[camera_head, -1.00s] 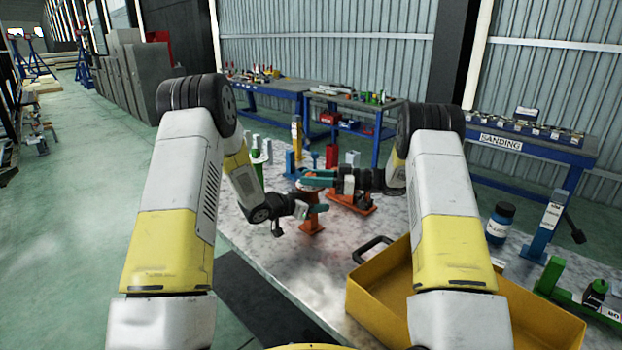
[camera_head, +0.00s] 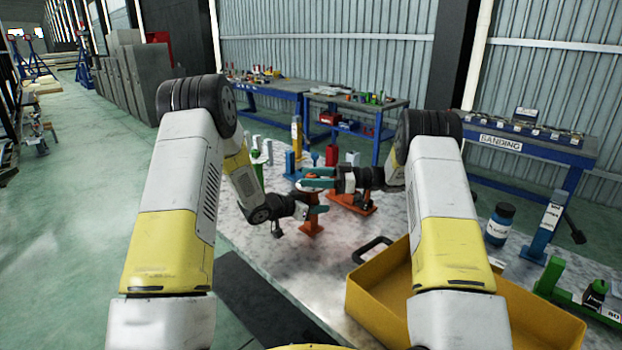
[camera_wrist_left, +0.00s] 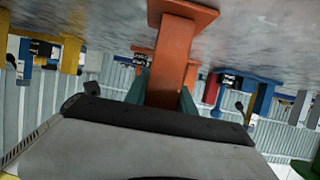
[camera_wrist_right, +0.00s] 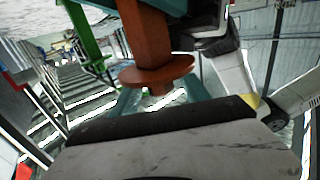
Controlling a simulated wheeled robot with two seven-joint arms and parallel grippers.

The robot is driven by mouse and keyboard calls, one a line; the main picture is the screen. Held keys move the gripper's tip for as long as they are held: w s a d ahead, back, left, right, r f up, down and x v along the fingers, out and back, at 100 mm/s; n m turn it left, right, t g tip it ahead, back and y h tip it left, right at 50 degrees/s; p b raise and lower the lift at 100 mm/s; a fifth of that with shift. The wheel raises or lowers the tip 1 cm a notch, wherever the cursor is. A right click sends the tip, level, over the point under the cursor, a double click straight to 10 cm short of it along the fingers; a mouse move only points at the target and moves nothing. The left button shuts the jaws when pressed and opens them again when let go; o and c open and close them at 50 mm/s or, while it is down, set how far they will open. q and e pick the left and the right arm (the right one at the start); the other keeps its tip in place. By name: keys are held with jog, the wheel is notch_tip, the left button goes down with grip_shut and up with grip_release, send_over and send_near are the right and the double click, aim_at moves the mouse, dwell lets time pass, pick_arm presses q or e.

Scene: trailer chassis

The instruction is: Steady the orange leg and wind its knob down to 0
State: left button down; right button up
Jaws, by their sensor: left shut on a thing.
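The orange leg (camera_head: 312,222) stands upright on the table, its base (camera_wrist_left: 183,12) at the top of the upside-down left wrist view. My left gripper (camera_head: 313,207) is shut on the leg's post (camera_wrist_left: 172,60), with teal fingers on both sides. The leg's round orange knob (camera_wrist_right: 158,75) is above that grip. My right gripper (camera_head: 314,179) is level with the knob, its teal fingers spread on either side of it. The right wrist view shows these fingers apart (camera_wrist_right: 162,98); contact with the knob cannot be made out. No scale reading is legible.
A yellow tray (camera_head: 371,312) is at the table's front right, near a dark bottle (camera_head: 500,224). A blue stand (camera_head: 541,232) and a green stand (camera_head: 548,275) are farther right. Another orange-red part (camera_head: 352,203) lies just behind the leg. The table's front middle is clear.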

pick_arm(q)
jog(key=shift+f, duration=0.1)
pick_arm(e)
jog(key=d, duration=1.2)
jog(key=shift+s, duration=0.25)
pick_arm(q)
jog(key=c, duration=0.8)
grip_release()
jog(key=shift+o, duration=0.2)
jog(key=v, duration=0.8)
jog(key=o, duration=0.6)
jog(key=shift+c, duration=0.2)
